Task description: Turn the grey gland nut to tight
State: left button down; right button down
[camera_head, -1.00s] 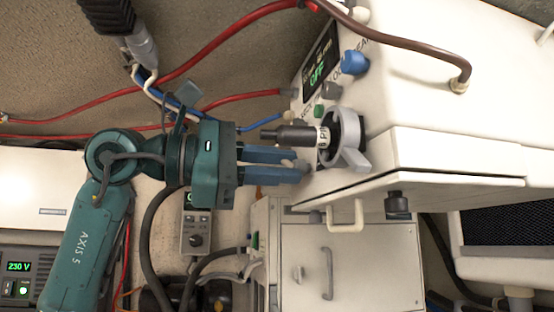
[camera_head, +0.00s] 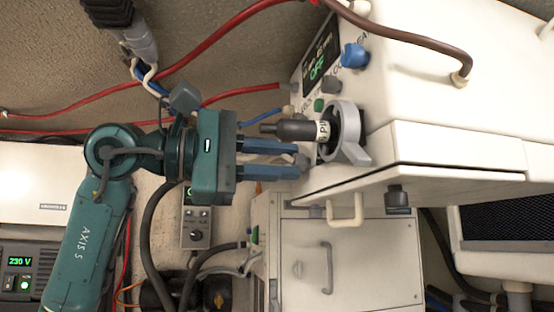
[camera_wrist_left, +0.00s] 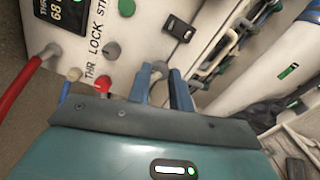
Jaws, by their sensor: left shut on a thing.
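My left gripper (camera_head: 301,161) comes in from the left, its two blue fingers pointing at the white panel (camera_head: 385,120). Its fingertips are shut on a small grey piece (camera_head: 303,159) at the panel face, which I take to be the grey gland nut. My right gripper is not in view.
Just above the fingers a black plug (camera_head: 290,130) sits by a grey ring with a lever (camera_head: 354,152). A blue knob (camera_head: 354,56) and a green button (camera_head: 319,105) are on the panel. Red hoses (camera_head: 200,60) cross behind. A white locker (camera_head: 350,265) stands below.

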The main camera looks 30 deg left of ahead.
pick_arm(q)
jog(key=c, duration=1.3)
grip_release()
jog(key=shift+o, duration=0.2)
jog(key=b+v, duration=0.2)
jog(key=v, duration=1.1)
jog(key=shift+s, duration=0.1)
